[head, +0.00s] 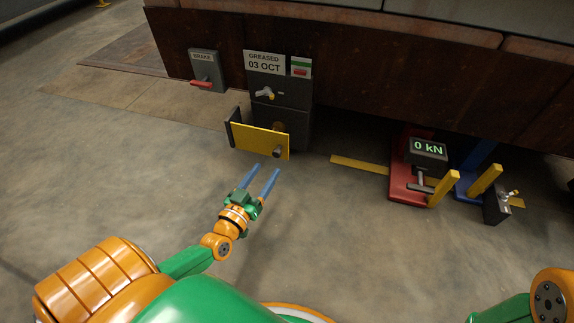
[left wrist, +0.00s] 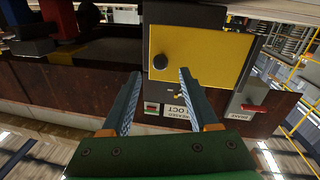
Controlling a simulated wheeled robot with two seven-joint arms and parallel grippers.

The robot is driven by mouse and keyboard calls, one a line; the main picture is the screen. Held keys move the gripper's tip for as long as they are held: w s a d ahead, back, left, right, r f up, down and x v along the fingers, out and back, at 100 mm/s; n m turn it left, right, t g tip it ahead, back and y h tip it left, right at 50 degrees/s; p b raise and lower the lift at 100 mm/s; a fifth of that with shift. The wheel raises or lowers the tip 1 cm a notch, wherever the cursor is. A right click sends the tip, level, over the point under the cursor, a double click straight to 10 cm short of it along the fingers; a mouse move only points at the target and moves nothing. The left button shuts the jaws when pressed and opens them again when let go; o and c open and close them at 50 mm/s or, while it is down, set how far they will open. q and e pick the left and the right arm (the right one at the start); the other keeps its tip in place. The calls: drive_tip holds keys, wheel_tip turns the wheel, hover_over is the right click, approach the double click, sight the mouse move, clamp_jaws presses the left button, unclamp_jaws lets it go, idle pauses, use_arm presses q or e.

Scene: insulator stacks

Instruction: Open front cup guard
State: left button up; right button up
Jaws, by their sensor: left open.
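The front cup guard is a yellow panel (head: 256,140) with a dark side plate (head: 233,128) at its left. It stands out in front of a dark housing (head: 290,125) low under the rusty beam. A dark round knob (head: 278,152) sits near its right end. My left gripper (head: 267,169) is open and empty, its blue fingers pointing at the panel from below, apart from it. In the left wrist view the yellow panel (left wrist: 205,52) fills the upper middle, and the knob (left wrist: 160,62) appears between the open fingertips, apparently beyond them. My right gripper is out of view.
A grey box with a red brake lever (head: 202,83) is left of the housing. A valve handle (head: 265,93) sits above the guard. At right are a red stand (head: 405,185) with a "0 kN" display (head: 428,149) and yellow posts (head: 444,188). The floor in front is clear.

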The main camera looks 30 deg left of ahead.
sight(276, 156)
use_arm(q)
drive_tip(key=w+b, duration=0.1)
drive_tip(key=w, duration=0.3)
drive_tip(key=w+b, duration=0.1)
drive_tip(key=w, duration=0.1)
drive_tip(key=shift+a+r+b, duration=0.15)
drive_tip(key=shift+a+b, duration=0.15)
drive_tip(key=shift+a, duration=0.05)
clamp_jaws()
idle(0.9)
